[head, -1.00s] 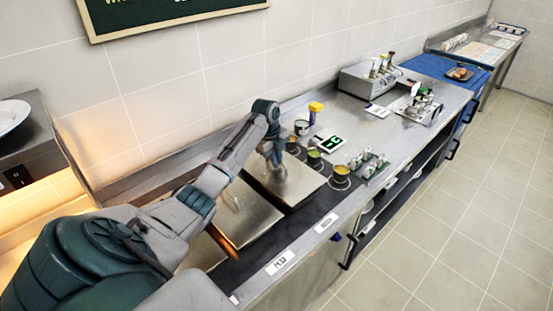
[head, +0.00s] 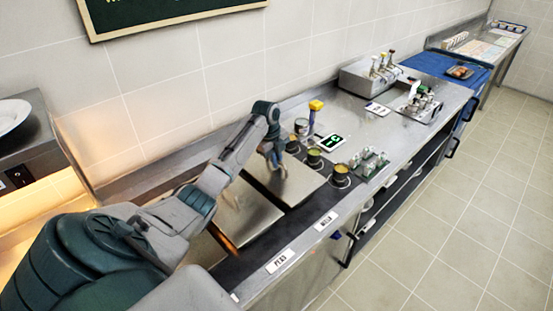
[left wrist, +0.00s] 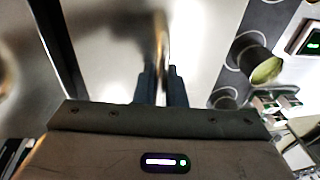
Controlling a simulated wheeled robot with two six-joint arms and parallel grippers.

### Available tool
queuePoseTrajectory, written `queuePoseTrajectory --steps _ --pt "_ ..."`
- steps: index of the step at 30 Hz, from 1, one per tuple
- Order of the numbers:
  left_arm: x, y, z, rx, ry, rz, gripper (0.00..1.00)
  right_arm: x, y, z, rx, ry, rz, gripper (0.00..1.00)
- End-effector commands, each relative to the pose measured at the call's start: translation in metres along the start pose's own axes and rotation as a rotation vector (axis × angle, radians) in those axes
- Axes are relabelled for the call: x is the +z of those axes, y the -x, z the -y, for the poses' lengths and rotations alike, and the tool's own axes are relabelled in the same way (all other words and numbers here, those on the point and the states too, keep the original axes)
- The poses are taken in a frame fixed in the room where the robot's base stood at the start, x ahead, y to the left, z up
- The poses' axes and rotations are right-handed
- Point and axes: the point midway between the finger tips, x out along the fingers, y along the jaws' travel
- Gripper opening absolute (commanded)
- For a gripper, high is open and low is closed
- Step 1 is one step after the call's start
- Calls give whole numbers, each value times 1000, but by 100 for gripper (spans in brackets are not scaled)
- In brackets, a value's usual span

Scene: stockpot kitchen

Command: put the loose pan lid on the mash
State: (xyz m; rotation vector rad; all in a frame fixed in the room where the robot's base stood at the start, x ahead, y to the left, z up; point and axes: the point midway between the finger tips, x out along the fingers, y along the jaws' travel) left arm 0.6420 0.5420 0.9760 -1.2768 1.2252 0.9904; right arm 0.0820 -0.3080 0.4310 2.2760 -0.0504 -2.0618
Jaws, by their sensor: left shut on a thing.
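My left gripper (head: 276,166) is over the far steel lid (head: 296,187) in the counter's row of pans. In the left wrist view its fingers (left wrist: 160,85) are shut on the upright handle (left wrist: 160,40) of a shiny flat lid (left wrist: 110,50). I cannot tell whether this lid rests on its pan or is slightly raised. A second steel lid (head: 245,222) lies nearer, beside it, partly behind my left arm. Small labels (head: 280,260) mark the front edge, too blurred to read surely. The mash itself is not visible. My right gripper is out of view.
Several dark cups (head: 340,174) stand just right of the far lid. Beyond them are a green-lit display (head: 330,141), a yellow-topped bottle (head: 315,110) and a small rack (head: 370,162). A tiled wall runs behind; the floor at right is clear.

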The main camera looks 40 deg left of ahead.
Motion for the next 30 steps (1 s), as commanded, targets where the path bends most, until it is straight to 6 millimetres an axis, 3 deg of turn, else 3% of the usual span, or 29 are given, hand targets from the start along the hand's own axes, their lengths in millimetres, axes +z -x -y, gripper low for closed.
queuePoseTrajectory --steps 9,10,13,14,23,30 --pt "0 0 0 -1 -1 0 0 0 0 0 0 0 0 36" --pt "0 0 0 -1 -1 0 14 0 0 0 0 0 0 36" --pt "0 0 0 -1 -1 0 34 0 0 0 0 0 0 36" --pt "0 0 0 -1 -1 0 36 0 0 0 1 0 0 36" --pt "0 1 0 0 0 0 36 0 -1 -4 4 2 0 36" --pt "1 33 0 -4 -1 3 36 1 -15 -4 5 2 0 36"
